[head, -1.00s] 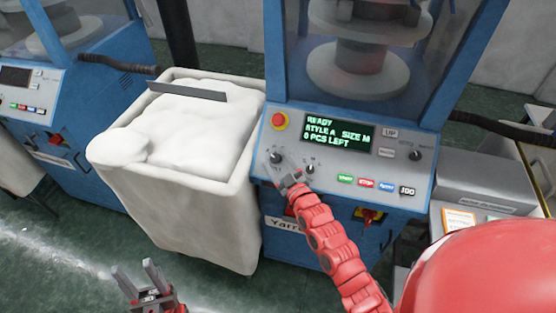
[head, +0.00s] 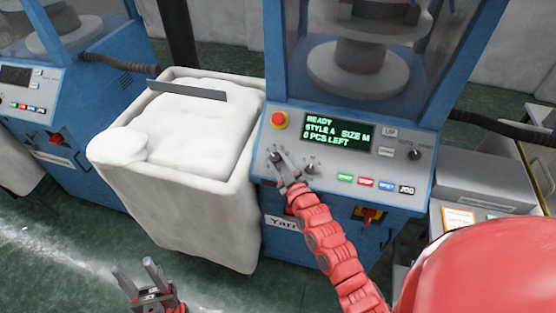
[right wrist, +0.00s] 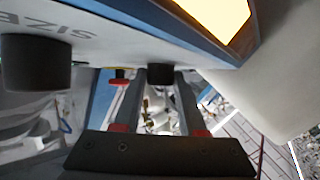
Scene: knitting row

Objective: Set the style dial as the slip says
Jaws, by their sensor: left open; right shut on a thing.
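The style dial (head: 276,157) is the left of two dark knobs on the blue knitting machine's sloping panel. In the right wrist view, my right gripper (right wrist: 160,85) is shut on this dial (right wrist: 160,73), one finger on each side. My right gripper also shows at the dial in the head view (head: 283,166). The size dial (head: 309,169) sits just to the right. The display (head: 338,132) reads READY, STYLE A, SIZE M, 0 PCS LEFT. An orange-edged paper (head: 458,220) stands at the right, its text unreadable. My left gripper (head: 137,268) is open and empty, low over the floor.
A red stop button (head: 279,121) is above the style dial. Coloured buttons (head: 366,182) and a further knob (head: 414,154) are right of the dials. A white-filled bin (head: 205,210) stands left of the machine. Green floor is open at the lower left.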

